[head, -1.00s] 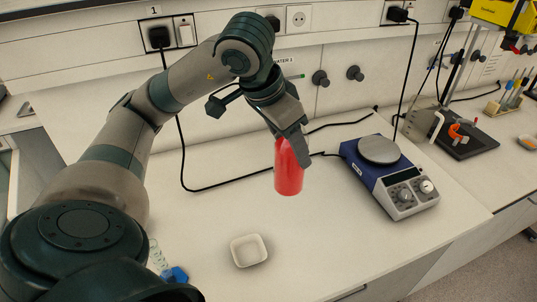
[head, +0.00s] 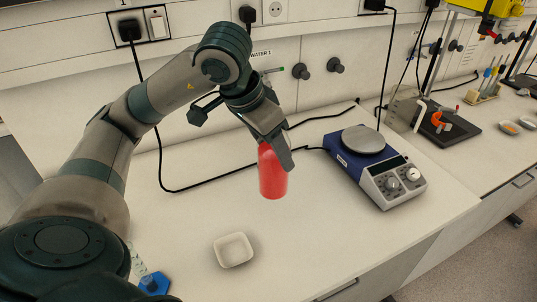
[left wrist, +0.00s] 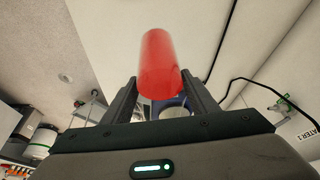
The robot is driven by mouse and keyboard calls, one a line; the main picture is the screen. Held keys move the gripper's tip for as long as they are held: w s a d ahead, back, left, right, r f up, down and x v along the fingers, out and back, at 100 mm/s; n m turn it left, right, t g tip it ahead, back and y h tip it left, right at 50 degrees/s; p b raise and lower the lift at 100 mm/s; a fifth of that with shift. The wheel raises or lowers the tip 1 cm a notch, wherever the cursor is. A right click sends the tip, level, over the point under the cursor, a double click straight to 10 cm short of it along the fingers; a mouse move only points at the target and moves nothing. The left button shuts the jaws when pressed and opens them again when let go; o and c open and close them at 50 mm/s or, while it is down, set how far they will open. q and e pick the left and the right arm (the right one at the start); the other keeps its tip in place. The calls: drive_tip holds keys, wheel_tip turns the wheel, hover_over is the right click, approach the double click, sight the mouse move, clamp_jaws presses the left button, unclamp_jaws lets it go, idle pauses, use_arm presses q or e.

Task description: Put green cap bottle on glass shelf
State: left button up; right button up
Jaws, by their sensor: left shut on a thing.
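A red bottle (head: 272,172) is held upright by my left gripper (head: 278,148) above the white bench in the head view. The gripper covers its top, so I cannot see the cap or its colour. In the left wrist view the red bottle (left wrist: 160,65) is between the two dark fingers (left wrist: 160,98), which are shut on it. I cannot make out a glass shelf in either view. My right gripper is in neither view.
A blue hotplate (head: 375,165) stands right of the bottle, with black cables behind. A small white dish (head: 233,250) and a blue-based item (head: 154,283) lie at the front. A stand on a black base (head: 447,127) is farther right. Bench between dish and hotplate is clear.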

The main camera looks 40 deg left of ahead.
use_arm(q)
drive_tip(key=w+a+f+p, duration=0.4)
drive_tip(key=w+f, duration=0.2)
drive_tip(key=w, duration=0.4)
drive_tip(key=shift+w+f, duration=0.2)
drive_tip(key=shift+f, duration=0.2)
wheel_tip(320, 180, down, 4)
drive_tip(key=shift+r+p, duration=0.15)
drive_tip(key=shift+p, duration=0.85)
